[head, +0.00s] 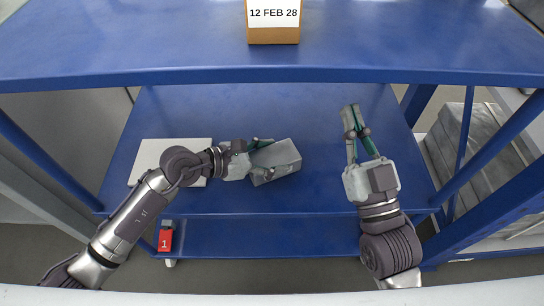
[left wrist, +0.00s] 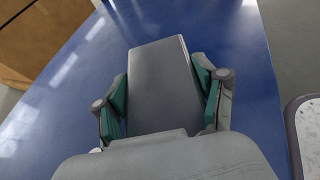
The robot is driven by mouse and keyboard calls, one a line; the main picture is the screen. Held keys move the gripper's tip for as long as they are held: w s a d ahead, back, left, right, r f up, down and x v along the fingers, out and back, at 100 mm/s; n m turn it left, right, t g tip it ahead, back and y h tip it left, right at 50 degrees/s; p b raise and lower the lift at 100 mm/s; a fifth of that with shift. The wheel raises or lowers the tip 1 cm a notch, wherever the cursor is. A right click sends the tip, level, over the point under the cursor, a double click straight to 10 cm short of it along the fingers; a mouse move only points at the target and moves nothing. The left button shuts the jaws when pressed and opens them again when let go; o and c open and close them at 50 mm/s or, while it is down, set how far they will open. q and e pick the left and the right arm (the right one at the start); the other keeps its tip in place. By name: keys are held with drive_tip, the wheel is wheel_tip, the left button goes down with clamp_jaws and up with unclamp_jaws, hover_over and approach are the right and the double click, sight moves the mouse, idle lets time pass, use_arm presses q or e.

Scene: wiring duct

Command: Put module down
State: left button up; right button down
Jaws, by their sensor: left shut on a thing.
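The module, a grey box (head: 280,157), is at the middle of the blue shelf (head: 240,110) in the head view. My left gripper (head: 258,158) is shut on it from the left side. In the left wrist view the module (left wrist: 160,85) lies between the two green-padded fingers of the left gripper (left wrist: 165,95). Whether its underside touches the shelf I cannot tell. My right gripper (head: 356,130) is over the right part of the shelf, apart from the module, with its fingers pointing to the back. Its fingers look apart and nothing shows between them.
A white flat panel (head: 150,155) lies on the shelf at the left, partly behind my left arm. The upper blue shelf (head: 160,40) holds a box labelled "12 FEB 28" (head: 273,30). A red item marked 1 (head: 165,240) is below at the left. Blue posts stand at both sides.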

idle(0.3)
use_arm(q)
drive_tip(key=o, duration=1.6)
drive_tip(key=shift+f, duration=0.1)
